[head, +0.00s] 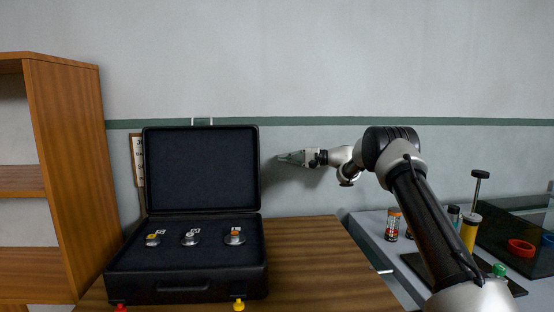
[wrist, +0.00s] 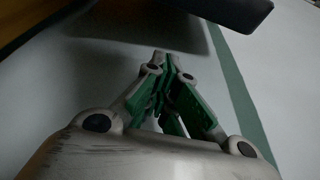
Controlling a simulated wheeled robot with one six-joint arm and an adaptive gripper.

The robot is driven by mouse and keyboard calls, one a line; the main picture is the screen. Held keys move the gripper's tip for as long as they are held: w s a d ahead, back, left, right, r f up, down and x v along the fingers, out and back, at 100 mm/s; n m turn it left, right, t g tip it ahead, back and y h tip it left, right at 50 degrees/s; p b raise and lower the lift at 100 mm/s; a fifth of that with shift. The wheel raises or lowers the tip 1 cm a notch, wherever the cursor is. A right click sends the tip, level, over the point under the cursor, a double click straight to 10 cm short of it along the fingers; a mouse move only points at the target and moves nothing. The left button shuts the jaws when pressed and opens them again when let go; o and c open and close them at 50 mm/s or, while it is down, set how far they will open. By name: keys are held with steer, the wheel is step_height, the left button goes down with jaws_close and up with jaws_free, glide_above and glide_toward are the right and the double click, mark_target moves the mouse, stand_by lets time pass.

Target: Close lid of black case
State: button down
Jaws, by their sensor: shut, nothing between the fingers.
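The black case (head: 185,283) stands on the wooden table with its lid (head: 201,168) open and upright at the back. Several small round metal pieces with labels lie in its base. A red latch (head: 121,307) and a yellow latch (head: 239,305) show at its front. My gripper (head: 279,158) is shut and empty, in the air just right of the lid's upper part, pointing left and apart from it. In the wrist view the closed fingers (wrist: 162,62) show, with a dark edge, probably the lid (wrist: 230,10), at the top.
A wooden shelf (head: 70,170) stands at the left. The wooden table (head: 320,270) is clear right of the case. At the right, a grey bench (head: 372,228) carries an orange-labelled bottle (head: 393,224), a yellow cylinder (head: 469,232) and a red ring (head: 521,247). A wall is behind.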

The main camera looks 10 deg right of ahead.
steer(key=a, duration=0.8)
steer(key=shift+s+a, duration=0.15)
steer(key=shift+s, duration=0.25)
steer(key=shift+r, duration=0.1)
